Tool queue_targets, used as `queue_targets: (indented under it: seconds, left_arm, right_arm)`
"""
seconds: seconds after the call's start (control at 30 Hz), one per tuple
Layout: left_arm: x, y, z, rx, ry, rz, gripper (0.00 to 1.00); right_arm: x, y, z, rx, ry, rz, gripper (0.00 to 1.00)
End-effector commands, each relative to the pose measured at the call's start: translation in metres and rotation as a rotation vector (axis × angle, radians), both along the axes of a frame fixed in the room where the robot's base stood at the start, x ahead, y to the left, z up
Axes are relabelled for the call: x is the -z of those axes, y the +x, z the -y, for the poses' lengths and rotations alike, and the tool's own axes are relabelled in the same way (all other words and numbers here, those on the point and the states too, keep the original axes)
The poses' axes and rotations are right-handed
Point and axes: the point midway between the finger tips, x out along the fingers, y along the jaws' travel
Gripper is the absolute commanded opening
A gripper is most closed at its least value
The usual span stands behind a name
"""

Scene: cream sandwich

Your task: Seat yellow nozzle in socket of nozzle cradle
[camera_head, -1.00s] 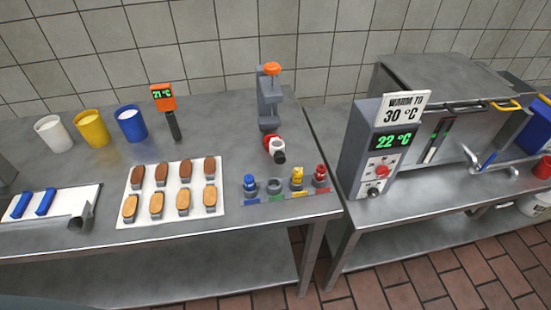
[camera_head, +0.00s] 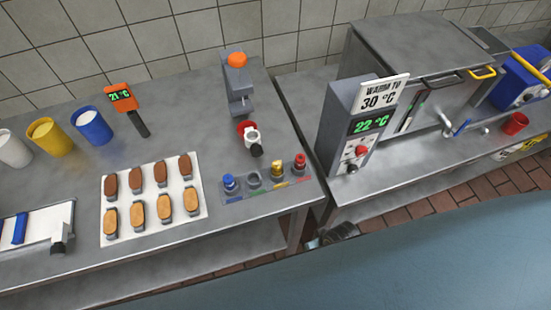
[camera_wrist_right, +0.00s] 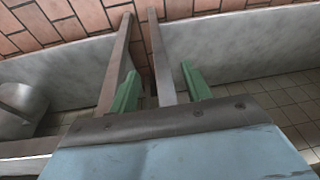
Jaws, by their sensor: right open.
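The yellow nozzle (camera_head: 277,169) stands at the third place of the nozzle cradle (camera_head: 238,197), above its yellow mark. It looks upright, but it is too small to tell how deep it sits. A blue nozzle (camera_head: 229,183) stands at the left place and a red nozzle (camera_head: 300,164) at the right place. The second socket (camera_head: 254,179) looks empty. My right gripper (camera_wrist_right: 158,72) is open and empty in the right wrist view, with its green fingers apart, away from the nozzles. My left gripper is not in view.
A dispenser (camera_head: 238,85) with an orange knob stands behind the cradle. A tray (camera_head: 152,229) of biscuits lies to its left. A grey control box (camera_head: 342,110) stands on the right table, across a gap. My blue arm covers the lower right.

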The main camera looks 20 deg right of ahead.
Motion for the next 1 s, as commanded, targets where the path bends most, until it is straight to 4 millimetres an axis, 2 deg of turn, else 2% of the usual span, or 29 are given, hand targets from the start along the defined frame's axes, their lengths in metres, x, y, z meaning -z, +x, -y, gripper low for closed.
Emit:
queue_targets:
  seconds: [0.03, 0.1, 0.2, 0.5, 0.63, 0.8, 1.0]
  left_arm:
    - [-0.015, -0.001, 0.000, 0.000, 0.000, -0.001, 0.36]
    - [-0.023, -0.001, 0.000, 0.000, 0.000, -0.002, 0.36]
    - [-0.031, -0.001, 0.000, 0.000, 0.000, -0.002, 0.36]
    - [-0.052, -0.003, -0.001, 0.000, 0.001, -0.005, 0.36]
    - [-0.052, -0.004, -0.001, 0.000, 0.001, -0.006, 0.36]
    - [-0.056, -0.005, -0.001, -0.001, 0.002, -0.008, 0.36]
    - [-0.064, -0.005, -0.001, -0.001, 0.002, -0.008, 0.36]
  right_arm:
    - [-0.041, 0.017, -0.008, 0.001, 0.016, 0.021, 0.48]
    - [-0.079, 0.029, -0.016, 0.002, 0.035, 0.031, 0.48]
    - [-0.123, 0.040, -0.025, 0.001, 0.055, 0.043, 0.48]
    - [-0.226, 0.050, -0.043, -0.012, 0.099, 0.068, 0.48]
    - [-0.238, 0.074, -0.068, -0.005, 0.156, 0.054, 0.48]
    - [-0.264, 0.099, -0.100, 0.011, 0.212, 0.009, 0.48]
    - [-0.302, 0.127, -0.122, 0.058, 0.198, -0.086, 0.48]
